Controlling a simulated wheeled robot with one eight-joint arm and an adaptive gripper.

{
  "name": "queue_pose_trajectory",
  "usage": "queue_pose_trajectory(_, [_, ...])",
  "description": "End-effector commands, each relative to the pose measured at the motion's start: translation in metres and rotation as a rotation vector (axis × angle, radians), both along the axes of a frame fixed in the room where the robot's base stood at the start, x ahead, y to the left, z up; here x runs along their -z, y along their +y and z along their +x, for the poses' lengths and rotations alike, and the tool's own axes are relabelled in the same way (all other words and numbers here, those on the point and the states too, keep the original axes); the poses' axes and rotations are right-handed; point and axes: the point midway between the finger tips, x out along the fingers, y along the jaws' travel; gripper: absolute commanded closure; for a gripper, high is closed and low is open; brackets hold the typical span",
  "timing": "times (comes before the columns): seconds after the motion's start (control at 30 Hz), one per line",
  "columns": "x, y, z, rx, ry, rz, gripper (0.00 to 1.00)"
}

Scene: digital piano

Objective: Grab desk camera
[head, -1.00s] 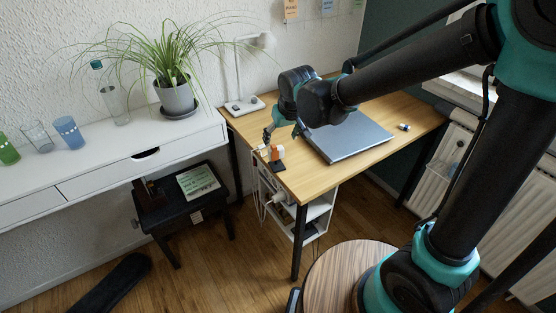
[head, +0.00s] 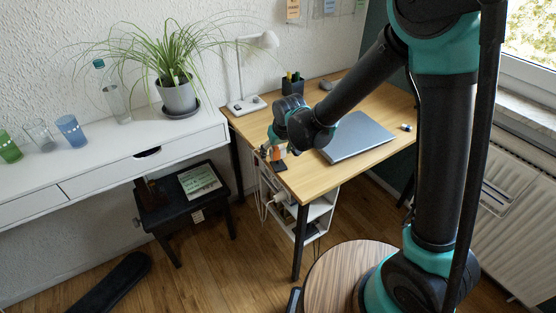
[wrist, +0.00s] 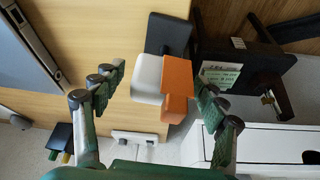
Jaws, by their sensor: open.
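The desk camera, an orange and white block (wrist: 177,80) on a black base (wrist: 167,35), stands at the desk's near left corner. It shows in the head view as a small orange patch (head: 279,152), partly hidden by my gripper. My gripper (wrist: 158,82) is open, with its green-grey fingers on either side of the block in the wrist view. A gap shows between the left finger and the white side; the right finger is close to the orange side, and I cannot tell whether it touches.
A closed laptop (head: 357,137) lies on the wooden desk (head: 308,181), right of my gripper. A lamp (head: 240,75) and a dark pen cup (head: 293,85) stand behind. A black stool (head: 167,211) and white shelf (head: 110,165) are to the left.

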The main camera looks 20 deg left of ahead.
Motion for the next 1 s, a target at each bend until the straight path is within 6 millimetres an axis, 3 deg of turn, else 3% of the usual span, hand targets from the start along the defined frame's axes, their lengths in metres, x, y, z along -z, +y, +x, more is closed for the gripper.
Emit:
queue_pose_trajectory(0.4, [0.0100,0.0023,0.0030,0.000,0.000,0.000,0.28])
queue_pose_trajectory(0.93, [0.0098,0.0023,0.0031,0.000,0.000,0.000,0.93])
queue_pose_trajectory(1.0, [0.0096,0.0023,0.0031,0.000,0.000,0.000,0.94])
